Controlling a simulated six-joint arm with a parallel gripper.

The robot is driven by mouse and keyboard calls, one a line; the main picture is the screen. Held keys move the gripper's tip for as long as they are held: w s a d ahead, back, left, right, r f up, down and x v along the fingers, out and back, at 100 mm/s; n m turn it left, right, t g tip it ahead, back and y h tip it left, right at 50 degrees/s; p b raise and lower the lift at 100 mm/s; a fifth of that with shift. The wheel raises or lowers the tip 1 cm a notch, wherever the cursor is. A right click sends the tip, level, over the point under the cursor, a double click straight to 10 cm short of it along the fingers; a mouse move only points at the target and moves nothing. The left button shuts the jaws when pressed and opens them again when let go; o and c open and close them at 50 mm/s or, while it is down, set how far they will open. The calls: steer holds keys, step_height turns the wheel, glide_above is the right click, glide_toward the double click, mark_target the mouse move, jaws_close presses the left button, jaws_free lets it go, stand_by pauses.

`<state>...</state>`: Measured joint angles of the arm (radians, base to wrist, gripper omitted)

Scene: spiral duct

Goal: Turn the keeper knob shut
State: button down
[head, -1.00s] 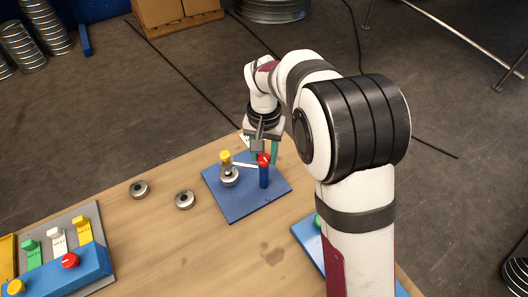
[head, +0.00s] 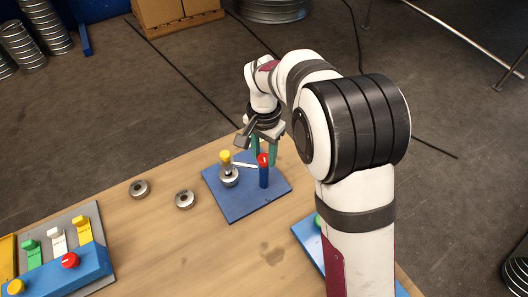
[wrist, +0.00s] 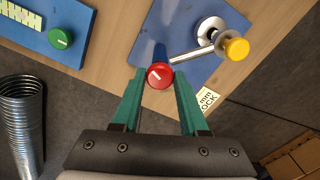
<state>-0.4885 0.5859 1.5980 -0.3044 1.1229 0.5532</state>
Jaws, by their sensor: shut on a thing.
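The red knob (head: 263,159) with a pale line on its top sits on an upright blue post (head: 264,177) on a blue plate (head: 230,207). It also shows in the wrist view (wrist: 159,76). My gripper (wrist: 160,78) has its two green fingers on either side of the red knob, shut on it from above. A silver bar (wrist: 190,54) runs from a round metal fitting (wrist: 210,29) to the post, just under or beside the knob; I cannot tell which. A yellow knob (wrist: 236,49) stands at the bar's other end.
Two loose metal rings (head: 139,188) (head: 185,199) lie on the wooden table left of the plate. A green knob (wrist: 60,38) sits on another blue plate. Bare table lies between them.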

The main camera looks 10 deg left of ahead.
mark_target(264, 157)
steer(key=m, duration=1.3)
steer(key=shift+m, duration=0.4)
stand_by(0.4)
steer(key=shift+c, duration=2.2)
jaws_free()
step_height(264, 157, up, 16)
steer(key=shift+f, duration=0.1)
